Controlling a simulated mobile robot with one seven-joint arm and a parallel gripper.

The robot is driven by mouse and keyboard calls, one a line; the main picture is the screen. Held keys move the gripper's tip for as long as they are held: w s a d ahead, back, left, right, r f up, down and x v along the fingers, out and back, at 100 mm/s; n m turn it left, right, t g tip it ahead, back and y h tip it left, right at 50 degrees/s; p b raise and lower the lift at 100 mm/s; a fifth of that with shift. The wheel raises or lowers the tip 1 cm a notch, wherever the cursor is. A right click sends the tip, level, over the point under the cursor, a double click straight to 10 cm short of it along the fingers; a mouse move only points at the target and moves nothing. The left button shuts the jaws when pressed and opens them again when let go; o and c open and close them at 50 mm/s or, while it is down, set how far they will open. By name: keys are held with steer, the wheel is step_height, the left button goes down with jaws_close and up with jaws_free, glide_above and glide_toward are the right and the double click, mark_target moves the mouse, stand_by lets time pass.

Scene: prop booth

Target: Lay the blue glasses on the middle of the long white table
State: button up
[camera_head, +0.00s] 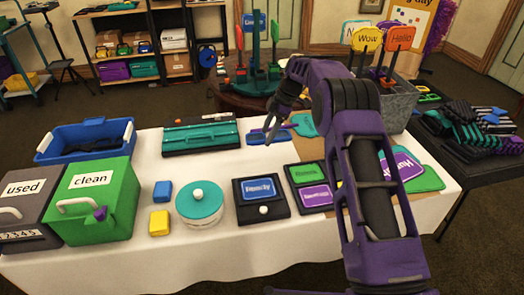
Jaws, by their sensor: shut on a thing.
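The long white table (165,266) runs across the view with many props on it. My gripper (271,128) points down over the back part of the table, right of the teal and black case. It is shut on a flat blue thing (262,138), which looks like the blue glasses. The thing is small here and partly hidden by my fingers. I cannot tell whether it touches the tabletop or hangs just above it.
A teal and black case (200,136), a blue bin (85,139), a green "clean" box (96,205), a round teal-lidded tin (199,203) and dark sign trays (261,199) stand on the table. A grey bin (398,104) holds paddles. White cloth shows bare between the case and the trays.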

mark_target(263, 157)
step_height(263, 157, down, 7)
steer(key=shift+f+b, duration=0.2)
steer(key=shift+b, duration=0.1)
steer(key=shift+f, duration=0.15)
steer(key=o, duration=1.5)
steer(key=shift+r, duration=0.2)
steer(key=p+v, duration=0.1)
steer(key=v, duration=1.1)
steer(key=shift+d, duration=0.1)
